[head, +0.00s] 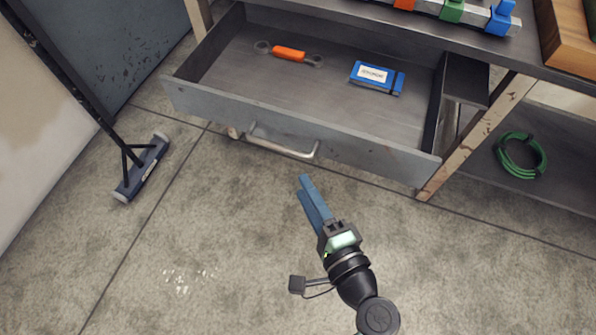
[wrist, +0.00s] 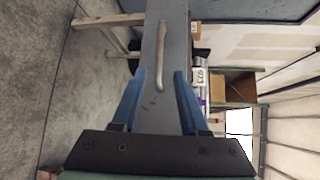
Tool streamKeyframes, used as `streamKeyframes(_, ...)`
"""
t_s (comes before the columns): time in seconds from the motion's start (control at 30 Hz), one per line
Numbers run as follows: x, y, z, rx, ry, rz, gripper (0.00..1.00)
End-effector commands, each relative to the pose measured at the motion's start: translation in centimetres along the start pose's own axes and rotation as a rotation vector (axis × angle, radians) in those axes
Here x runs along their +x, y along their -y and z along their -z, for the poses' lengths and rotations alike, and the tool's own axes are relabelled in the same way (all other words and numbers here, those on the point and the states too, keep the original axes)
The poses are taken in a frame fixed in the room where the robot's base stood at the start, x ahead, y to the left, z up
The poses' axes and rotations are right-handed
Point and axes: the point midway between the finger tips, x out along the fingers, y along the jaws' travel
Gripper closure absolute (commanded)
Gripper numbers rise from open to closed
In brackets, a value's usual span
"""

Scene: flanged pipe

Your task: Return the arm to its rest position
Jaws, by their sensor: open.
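My gripper (head: 311,200) has blue fingers and is in the middle of the head view, over the concrete floor and in front of the open drawer (head: 290,125). In the wrist view my gripper (wrist: 159,90) shows its two fingers apart with nothing between them. The drawer's curved metal handle (head: 283,147) is apart from the fingers, up and to the left of them in the head view. The handle also shows in the wrist view (wrist: 161,55), beyond the fingertips.
The drawer holds an orange-handled wrench (head: 289,54) and a blue notebook (head: 377,77). A green coiled hose (head: 521,155) lies on the lower shelf at right. A push broom (head: 142,168) stands at left. The floor around my gripper is clear.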

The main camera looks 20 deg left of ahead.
Motion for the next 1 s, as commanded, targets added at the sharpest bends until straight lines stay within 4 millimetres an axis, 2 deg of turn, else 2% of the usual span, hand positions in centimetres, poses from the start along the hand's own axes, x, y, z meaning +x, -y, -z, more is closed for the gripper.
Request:
streamKeyframes(0.13, -0.6, 0.0, 0.0, -0.001, 0.0, 0.001, 0.56)
streamKeyframes(0.67, -0.5, 0.0, 0.0, 0.0, 0.001, 0.001, 0.56)
streamKeyframes(0.73, -0.2, 0.6, 0.3, -0.032, -0.004, -0.002, 0.56)
streamKeyframes(0.77, 0.0, 1.2, 0.6, -0.061, -0.009, -0.004, 0.56)
streamKeyframes(0.87, 1.5, 4.6, 2.3, -0.234, -0.048, -0.021, 0.56)
streamKeyframes(0.97, 3.1, 10.8, 4.8, -0.511, -0.138, -0.033, 0.56)
streamKeyframes(1.0, 3.5, 13.8, 5.6, -0.626, -0.186, -0.032, 0.56)
